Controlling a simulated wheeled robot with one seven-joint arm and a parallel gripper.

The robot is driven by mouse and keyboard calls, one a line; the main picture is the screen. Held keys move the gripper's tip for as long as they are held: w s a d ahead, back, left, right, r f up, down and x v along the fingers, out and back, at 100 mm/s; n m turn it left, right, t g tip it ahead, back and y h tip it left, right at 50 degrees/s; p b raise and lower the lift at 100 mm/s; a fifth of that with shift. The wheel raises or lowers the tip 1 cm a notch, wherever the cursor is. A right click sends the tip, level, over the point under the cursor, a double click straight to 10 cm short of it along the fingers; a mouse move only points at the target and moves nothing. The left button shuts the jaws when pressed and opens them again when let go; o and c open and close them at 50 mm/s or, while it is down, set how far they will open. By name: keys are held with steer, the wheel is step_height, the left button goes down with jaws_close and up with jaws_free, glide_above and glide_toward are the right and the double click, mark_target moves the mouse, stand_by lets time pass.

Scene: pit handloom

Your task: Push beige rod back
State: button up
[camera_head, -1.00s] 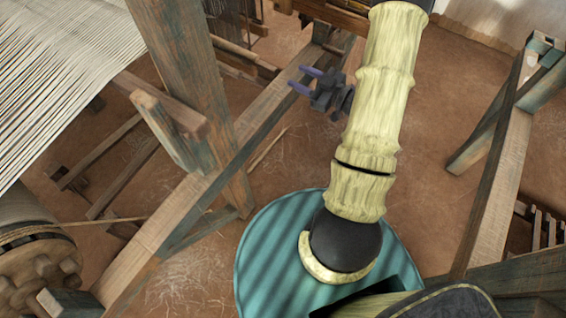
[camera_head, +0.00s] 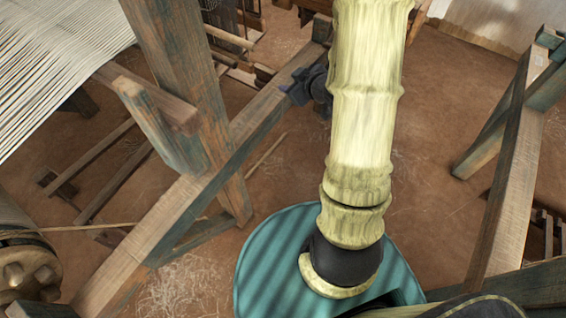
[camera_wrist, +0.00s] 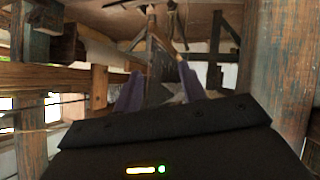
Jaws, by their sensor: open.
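A short beige rod (camera_head: 230,38) shows in the head view at the top, among the dark loom parts left of my arm. I cannot tell for sure that it is the task's rod. My gripper (camera_wrist: 160,85) is open in the wrist view, with its two purple fingers apart and nothing visible between them. In the head view my gripper (camera_head: 305,85) is a small dark shape beside the wooden beam, right of and nearer than the rod, apart from it. Its fingers are hard to make out there. The rod is not clearly identifiable in the wrist view.
A thick wooden post (camera_head: 180,80) and a long slanting beam (camera_head: 150,240) stand left of my arm. White warp threads (camera_head: 60,50) fill the upper left. Another wooden frame (camera_head: 510,170) stands at the right. Open brown floor (camera_head: 440,110) lies between.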

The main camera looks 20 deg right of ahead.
steer(key=s+a+f+m+g+h+b, duration=0.1)
steer(key=s+a+f+m+g+b, duration=0.2)
steer(key=s+b, duration=0.3)
steer(key=s+a+f+m+g+h+b, duration=0.1)
steer(key=s+a+f+m+g+b, duration=0.2)
steer(key=s, duration=0.9)
steer(key=a+f+g+b, duration=0.2)
steer(key=a+b, duration=0.1)
steer(key=shift+a+f+m+h+b, duration=0.25)
steer(key=shift+m+h+b, duration=0.05)
steer(key=shift+m+h, duration=0.1)
steer(key=shift+w, duration=0.1)
